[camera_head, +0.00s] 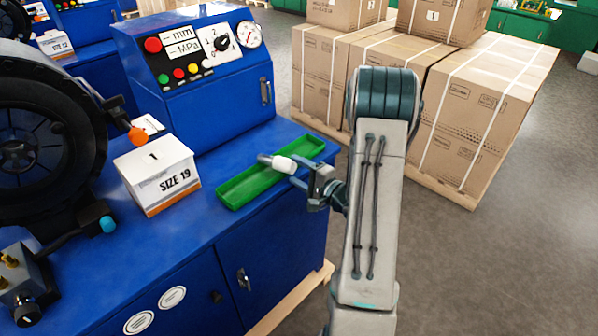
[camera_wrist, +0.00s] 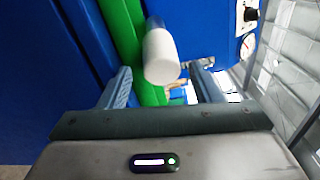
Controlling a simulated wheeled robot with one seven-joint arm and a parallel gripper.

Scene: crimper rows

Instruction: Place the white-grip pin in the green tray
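The white-grip pin (camera_head: 284,164) has a white handle and a grey metal tip. In the head view it lies crosswise over the middle of the long green tray (camera_head: 236,188), its tip toward the tray's far left side. I cannot tell whether it rests on the tray or is just above it. My gripper (camera_head: 303,174) is at the tray's near right side. In the wrist view its fingers (camera_wrist: 160,70) are wide apart, with visible gaps to the white grip (camera_wrist: 162,58) between and ahead of them. The green tray (camera_wrist: 124,30) shows behind the pin.
The tray is on a blue bench (camera_head: 190,240). A white box marked SIZE 19 (camera_head: 160,178) stands left of the tray. A blue control panel (camera_head: 200,70) rises behind. A black wheel-like machine (camera_head: 45,140) is at the left. Strapped cartons (camera_head: 480,110) stand on the right.

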